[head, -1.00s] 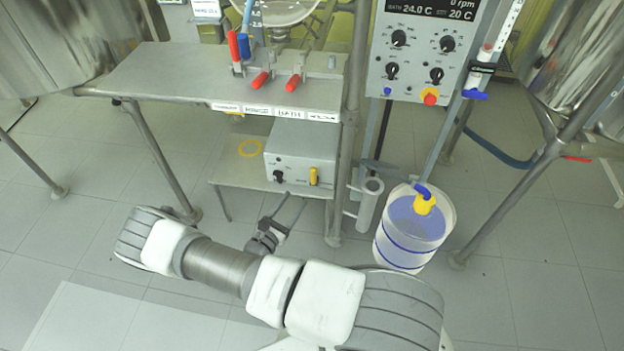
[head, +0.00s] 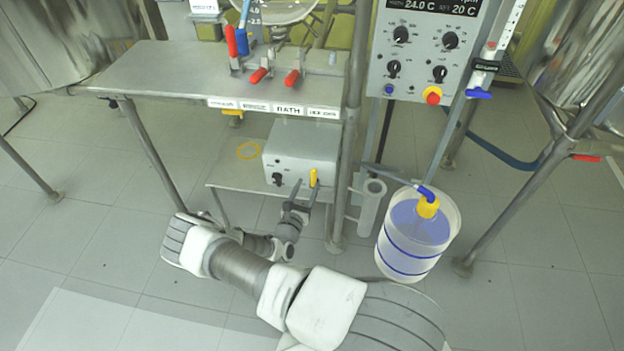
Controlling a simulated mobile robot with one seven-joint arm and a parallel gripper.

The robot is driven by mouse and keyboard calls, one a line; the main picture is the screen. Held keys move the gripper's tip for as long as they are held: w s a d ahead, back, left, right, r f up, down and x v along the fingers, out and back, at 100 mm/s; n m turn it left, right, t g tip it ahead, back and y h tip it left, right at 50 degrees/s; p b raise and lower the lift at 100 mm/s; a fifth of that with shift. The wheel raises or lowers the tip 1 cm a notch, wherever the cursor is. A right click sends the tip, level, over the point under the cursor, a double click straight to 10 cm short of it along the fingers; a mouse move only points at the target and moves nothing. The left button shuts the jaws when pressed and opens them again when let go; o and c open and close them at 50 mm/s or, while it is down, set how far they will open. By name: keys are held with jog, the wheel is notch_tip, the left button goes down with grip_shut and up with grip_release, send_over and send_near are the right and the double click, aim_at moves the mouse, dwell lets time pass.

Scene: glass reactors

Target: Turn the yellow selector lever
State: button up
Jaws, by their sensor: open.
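The yellow selector lever (head: 314,177) stands upright on the right part of the front of a grey box (head: 301,147), with a black knob (head: 277,179) to its left. The box sits on a low shelf under the bench. My gripper (head: 303,188) is open, its two thin fingers pointing up at the box front. The right finger reaches close to the lever's lower end; the left finger is between the knob and the lever. Whether a finger touches the lever I cannot tell.
The bench top (head: 170,66) with red-handled valves (head: 292,78) overhangs the box. A metal post (head: 345,180) and a grey cylinder (head: 371,207) stand right of the box. A bucket of liquid (head: 413,240) is farther right. Open floor lies at the left.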

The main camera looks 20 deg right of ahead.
aim_at(312, 175)
jog(key=shift+b+x, duration=0.6)
jog(key=shift+x, duration=2.05)
grip_shut()
